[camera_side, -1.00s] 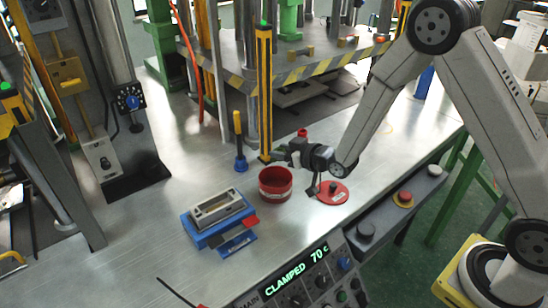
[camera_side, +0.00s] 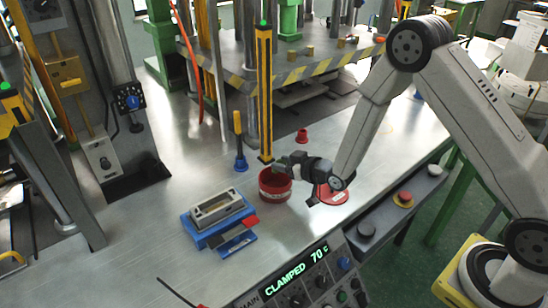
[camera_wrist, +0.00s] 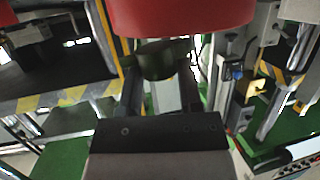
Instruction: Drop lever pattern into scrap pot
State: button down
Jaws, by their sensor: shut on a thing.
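The red scrap pot (camera_side: 275,187) stands on the metal bench near the middle of the side view. Its red wall also fills the top of the wrist view (camera_wrist: 185,18). My gripper (camera_side: 280,167) is over the pot's rim in the side view. It is shut on a small dark green piece, the lever pattern (camera_wrist: 165,60), which shows between the fingers in the wrist view. The gripper and wrist hide part of the pot's rim. Whether the pattern touches the pot cannot be told.
A blue mould fixture with a metal frame (camera_side: 217,208) lies left of the pot. A yellow-handled blue tool (camera_side: 239,145) and a yellow post (camera_side: 265,100) stand behind. A red disc (camera_side: 332,194) lies to the right, and a small red part (camera_side: 302,136) lies farther back.

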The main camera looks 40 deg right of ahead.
jog(key=shift+f, duration=0.85)
jog(key=shift+c, duration=1)
grip_release()
jog(key=shift+s, duration=0.1)
jog(key=v, duration=0.7)
jog(key=shift+s, duration=0.3)
jog(key=shift+d+r+g, duration=0.1)
jog(key=shift+r+g, duration=0.2)
